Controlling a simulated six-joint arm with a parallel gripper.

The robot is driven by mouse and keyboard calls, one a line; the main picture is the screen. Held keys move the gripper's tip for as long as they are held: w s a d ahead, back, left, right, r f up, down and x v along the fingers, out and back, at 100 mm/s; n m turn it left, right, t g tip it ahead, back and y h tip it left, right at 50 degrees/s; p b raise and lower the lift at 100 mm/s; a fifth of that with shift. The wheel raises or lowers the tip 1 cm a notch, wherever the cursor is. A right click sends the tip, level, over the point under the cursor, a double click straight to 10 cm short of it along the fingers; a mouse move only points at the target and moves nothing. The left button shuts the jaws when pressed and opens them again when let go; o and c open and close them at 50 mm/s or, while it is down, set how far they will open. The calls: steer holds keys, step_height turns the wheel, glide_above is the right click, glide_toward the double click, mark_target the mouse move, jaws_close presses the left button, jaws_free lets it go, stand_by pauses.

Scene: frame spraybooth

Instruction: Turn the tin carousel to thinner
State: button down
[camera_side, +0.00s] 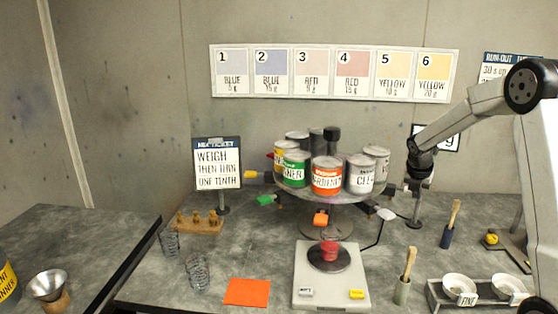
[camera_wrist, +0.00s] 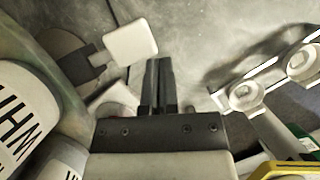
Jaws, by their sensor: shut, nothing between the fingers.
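The tin carousel (camera_side: 313,197) stands mid-table with several tins around a dark central knob. The green-labelled tin (camera_side: 293,171) reads "…NNER" and sits front left. The orange-labelled hardener tin (camera_side: 326,177) is at the front, and a "CLE…" tin (camera_side: 360,176) is to its right. Coloured tabs stick out below: green (camera_side: 265,200) at left, orange (camera_side: 320,218) in front, white (camera_side: 386,214) at right. My gripper (camera_side: 416,188) is right of the carousel, shut and empty. In the wrist view its fingers (camera_wrist: 158,85) are close beside the white tab (camera_wrist: 130,42); contact is unclear.
A two-cup holder (camera_side: 437,295) and brush pots (camera_side: 402,291) are at right front. Wire cups (camera_side: 198,275), an orange sheet (camera_side: 247,291) and a mix ticket (camera_side: 218,165) are at left.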

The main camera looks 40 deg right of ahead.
steer(key=shift+w+d, duration=0.4)
steer(key=shift+d, duration=0.45)
steer(key=shift+w+d, duration=0.35)
steer(key=shift+d, duration=0.45)
steer(key=shift+s+a, duration=0.1)
steer(key=s+a+r, duration=0.4)
steer(key=a+r, duration=0.2)
steer(key=r, duration=0.3)
steer(key=shift+r, duration=0.2)
steer(key=shift+s+a, duration=0.1)
steer(key=shift+a, duration=0.05)
steer(key=w+a+m+g, duration=0.1)
steer(key=w+a+m, duration=0.2)
steer(key=a, duration=1.6)
steer(key=shift+w+a, duration=0.15)
steer(key=shift+w, duration=0.95)
